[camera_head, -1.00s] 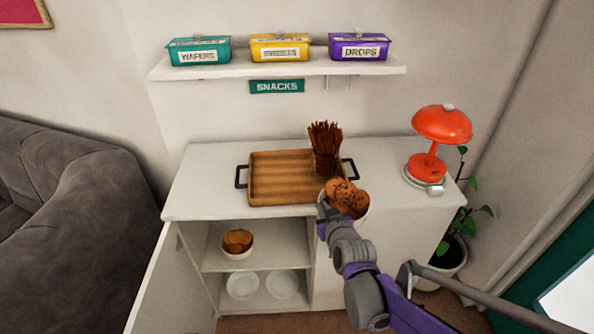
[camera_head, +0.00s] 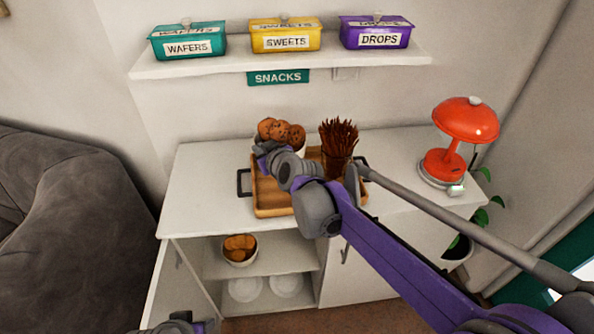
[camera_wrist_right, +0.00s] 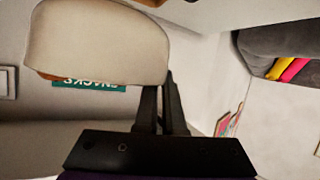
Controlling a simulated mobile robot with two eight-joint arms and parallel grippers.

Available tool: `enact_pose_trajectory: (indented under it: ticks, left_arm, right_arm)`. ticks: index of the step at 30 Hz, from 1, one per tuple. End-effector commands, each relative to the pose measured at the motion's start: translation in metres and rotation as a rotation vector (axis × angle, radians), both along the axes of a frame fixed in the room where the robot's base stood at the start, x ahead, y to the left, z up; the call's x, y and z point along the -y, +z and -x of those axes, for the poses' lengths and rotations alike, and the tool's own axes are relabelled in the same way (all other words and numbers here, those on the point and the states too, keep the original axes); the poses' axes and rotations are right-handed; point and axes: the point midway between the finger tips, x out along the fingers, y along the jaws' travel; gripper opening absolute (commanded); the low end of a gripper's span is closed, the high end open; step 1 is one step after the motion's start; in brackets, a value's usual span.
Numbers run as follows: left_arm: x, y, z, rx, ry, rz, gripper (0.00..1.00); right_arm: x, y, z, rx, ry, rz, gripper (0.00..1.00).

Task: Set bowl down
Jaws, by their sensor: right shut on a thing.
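My right gripper (camera_head: 264,152) is shut on a bowl heaped with brown cookies (camera_head: 281,131). In the head view the bowl is mostly hidden behind my gripper and wrist. In the right wrist view the pale bowl (camera_wrist_right: 95,42) is at the jaws (camera_wrist_right: 162,105), its cookies barely in sight. The bowl is over the left back part of the wooden tray (camera_head: 272,208); I cannot tell whether it touches the tray. Part of my left arm's end (camera_head: 180,324) shows at the bottom edge, its jaws unclear.
A cup of dark pretzel sticks (camera_head: 338,150) stands on the tray's right side. A red lamp (camera_head: 450,150) is at the cabinet's right. Another filled bowl (camera_head: 239,250) sits on the inner shelf. Teal, yellow and purple boxes line the wall shelf (camera_head: 290,62). The left cabinet top is clear.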

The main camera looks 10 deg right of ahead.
Motion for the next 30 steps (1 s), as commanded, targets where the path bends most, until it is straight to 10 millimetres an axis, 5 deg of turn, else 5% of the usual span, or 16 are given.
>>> enact_pose_trajectory:
  ticks: [24,30]
  left_arm:
    - [0.0,-0.011,0.002,-0.004,0.0,0.0,0.5]
    - [0.0,-0.011,0.002,-0.004,0.0,0.0,0.5]
  right_arm:
    - [0.001,-0.097,0.0,0.001,-0.002,0.0,0.0]
    - [0.001,-0.1,0.001,0.002,0.0,0.001,0.0]
